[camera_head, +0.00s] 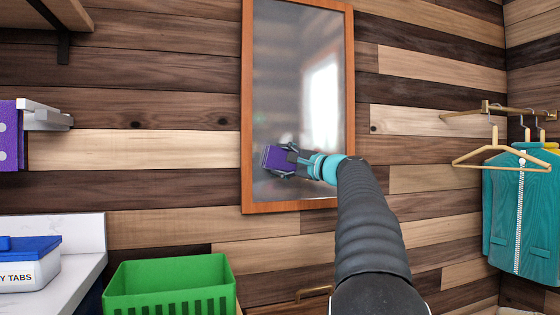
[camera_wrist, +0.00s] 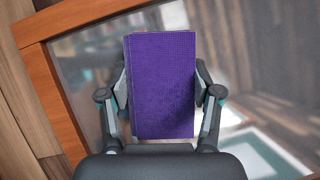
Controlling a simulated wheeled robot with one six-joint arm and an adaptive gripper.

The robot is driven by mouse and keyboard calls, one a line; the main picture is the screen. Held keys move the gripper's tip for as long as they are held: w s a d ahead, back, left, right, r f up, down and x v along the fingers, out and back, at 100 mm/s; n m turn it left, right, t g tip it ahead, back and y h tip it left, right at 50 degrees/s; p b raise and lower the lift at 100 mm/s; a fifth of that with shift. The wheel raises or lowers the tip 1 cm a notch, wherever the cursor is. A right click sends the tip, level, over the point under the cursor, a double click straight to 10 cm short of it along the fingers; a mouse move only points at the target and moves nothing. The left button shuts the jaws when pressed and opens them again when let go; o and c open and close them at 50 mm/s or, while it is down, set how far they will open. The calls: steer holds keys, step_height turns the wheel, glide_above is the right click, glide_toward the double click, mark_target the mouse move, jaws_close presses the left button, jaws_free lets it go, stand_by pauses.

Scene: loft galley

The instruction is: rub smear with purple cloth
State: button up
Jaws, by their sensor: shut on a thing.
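The purple cloth (camera_head: 275,157) is a folded block held in front of the lower left part of a wood-framed mirror (camera_head: 297,80). My gripper (camera_head: 287,165) is shut on it. In the wrist view the purple cloth (camera_wrist: 165,85) stands upright between the two fingers of my gripper (camera_wrist: 162,115), with the mirror (camera_wrist: 245,60) behind it and its wooden frame at the left. I cannot tell whether the cloth touches the glass. No distinct smear can be made out; a hazy, cloudy look covers the glass, and the cloth hides part of it.
A green crate (camera_head: 170,289) stands below left of the mirror. A white tub with a blue lid (camera_head: 28,262) sits on a white counter at the left. A purple dotted item (camera_head: 10,136) hangs from a wall bracket. At the right, a teal jacket (camera_head: 516,205) hangs beside a hanger.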

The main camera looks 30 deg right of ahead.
steer(key=s+d, duration=0.2)
steer(key=d, duration=0.8)
steer(key=shift+s, duration=0.3)
stand_by(0.5)
steer(key=shift+w+d+r, duration=0.1)
steer(key=shift+r, duration=0.95)
